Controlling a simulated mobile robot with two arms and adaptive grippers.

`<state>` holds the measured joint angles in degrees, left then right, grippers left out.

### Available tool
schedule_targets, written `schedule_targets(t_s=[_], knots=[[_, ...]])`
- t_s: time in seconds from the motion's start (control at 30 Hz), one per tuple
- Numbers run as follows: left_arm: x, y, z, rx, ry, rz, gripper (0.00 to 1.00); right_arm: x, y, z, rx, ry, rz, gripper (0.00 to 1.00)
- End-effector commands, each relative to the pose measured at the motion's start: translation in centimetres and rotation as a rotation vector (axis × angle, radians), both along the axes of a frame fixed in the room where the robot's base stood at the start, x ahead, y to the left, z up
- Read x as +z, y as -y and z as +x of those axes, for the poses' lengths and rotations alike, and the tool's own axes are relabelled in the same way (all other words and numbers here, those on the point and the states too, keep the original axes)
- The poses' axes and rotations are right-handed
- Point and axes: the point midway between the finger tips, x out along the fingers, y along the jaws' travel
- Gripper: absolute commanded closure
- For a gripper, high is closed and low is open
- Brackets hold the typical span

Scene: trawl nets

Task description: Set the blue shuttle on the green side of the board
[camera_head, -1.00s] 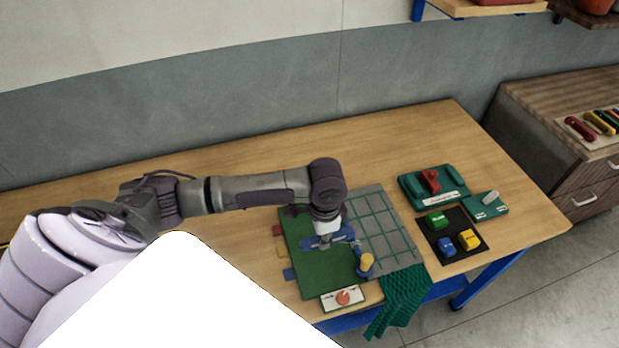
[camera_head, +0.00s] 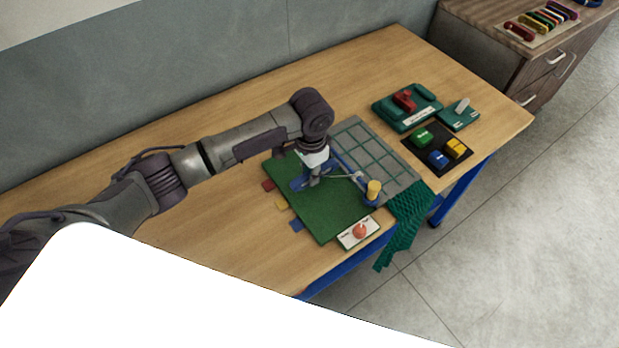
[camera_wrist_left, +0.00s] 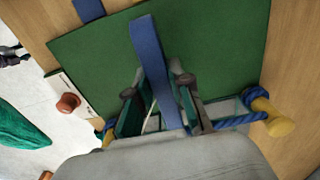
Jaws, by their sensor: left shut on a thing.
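My left gripper (camera_head: 314,179) hangs over the green side of the board (camera_head: 327,215), near its border with the grey gridded side (camera_head: 374,150). It is shut on the blue shuttle (camera_head: 297,184), a long flat blue bar. In the left wrist view the shuttle (camera_wrist_left: 147,50) runs between the fingers of the left gripper (camera_wrist_left: 160,95), with the green side (camera_wrist_left: 225,45) behind it. Whether the shuttle touches the green surface cannot be told. My right gripper is not in view.
A yellow peg with blue cord (camera_head: 374,190) stands at the board's front. A red button on a white plate (camera_head: 360,231) lies at the near edge. Green netting (camera_head: 405,217) hangs off the table. A black tray (camera_head: 437,148) with coloured blocks is at the right.

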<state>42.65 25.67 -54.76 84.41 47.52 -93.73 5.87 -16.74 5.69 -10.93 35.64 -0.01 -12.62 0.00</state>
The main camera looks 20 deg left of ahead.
Motion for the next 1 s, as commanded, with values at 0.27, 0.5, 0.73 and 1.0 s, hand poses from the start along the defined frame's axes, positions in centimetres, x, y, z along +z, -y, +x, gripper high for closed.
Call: schedule_targets(t_s=[0.27,0.5,0.73,1.0], knots=[[-3.1,0.0,-0.1,-0.001,-0.001,0.001,1.00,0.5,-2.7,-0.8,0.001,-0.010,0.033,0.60],[-3.1,0.0,-0.1,-0.001,-0.001,0.001,1.00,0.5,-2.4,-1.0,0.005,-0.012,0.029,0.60],[-3.3,0.0,-0.1,-0.001,-0.001,0.001,0.57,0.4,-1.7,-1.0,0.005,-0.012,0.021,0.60],[-3.3,0.0,0.0,-0.001,0.000,0.000,0.55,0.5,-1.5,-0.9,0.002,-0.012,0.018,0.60]])
